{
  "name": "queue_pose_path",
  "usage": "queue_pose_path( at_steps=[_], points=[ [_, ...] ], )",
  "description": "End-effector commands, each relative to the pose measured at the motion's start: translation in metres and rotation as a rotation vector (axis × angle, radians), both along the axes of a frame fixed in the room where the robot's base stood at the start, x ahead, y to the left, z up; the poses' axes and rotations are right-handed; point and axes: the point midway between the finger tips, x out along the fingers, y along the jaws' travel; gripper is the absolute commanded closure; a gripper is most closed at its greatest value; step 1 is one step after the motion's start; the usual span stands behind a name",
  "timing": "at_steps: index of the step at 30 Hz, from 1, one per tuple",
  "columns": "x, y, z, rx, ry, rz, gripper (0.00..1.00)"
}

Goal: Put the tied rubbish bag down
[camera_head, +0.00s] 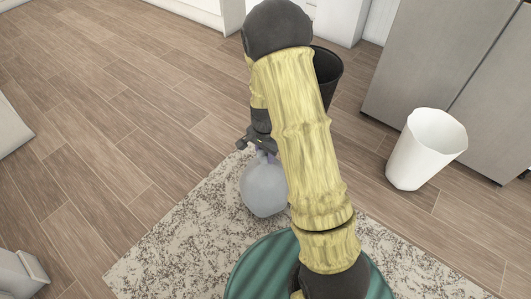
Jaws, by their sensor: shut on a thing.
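The tied rubbish bag (262,190) is a pale grey, rounded sack with a gathered top. My gripper (260,150) is shut on its tied neck, and the bag hangs below it, upright. The bag appears over the speckled rug (192,231); I cannot tell whether its bottom touches the rug. My arm hides the bag's right edge and part of the gripper.
A white bin (425,152) stands on the wood floor at the right, in front of grey cabinet doors (432,65). A black bin (328,75) is partly hidden behind my arm. The wood floor (110,110) at the left is clear.

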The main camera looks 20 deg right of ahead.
Motion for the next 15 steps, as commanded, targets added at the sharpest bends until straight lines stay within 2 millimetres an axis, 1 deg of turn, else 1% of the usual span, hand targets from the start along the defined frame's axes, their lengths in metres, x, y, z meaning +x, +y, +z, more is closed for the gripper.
queue_pose_path(
  at_steps=[2, 3, 5, 6, 15],
  points=[
    [0.0006, 0.0, -0.0011, 0.0, -0.002, 0.0, 1.0],
    [0.0001, 0.0, -0.0016, 0.0, 0.0, 0.0, 0.59],
    [0.0001, 0.0001, -0.0016, 0.0, 0.0, 0.0, 0.48],
    [0.0001, 0.0001, -0.0016, 0.0, 0.0, 0.0, 0.45],
    [0.0001, 0.0001, 0.0001, 0.0, 0.0, 0.0, 0.45]
  ],
)
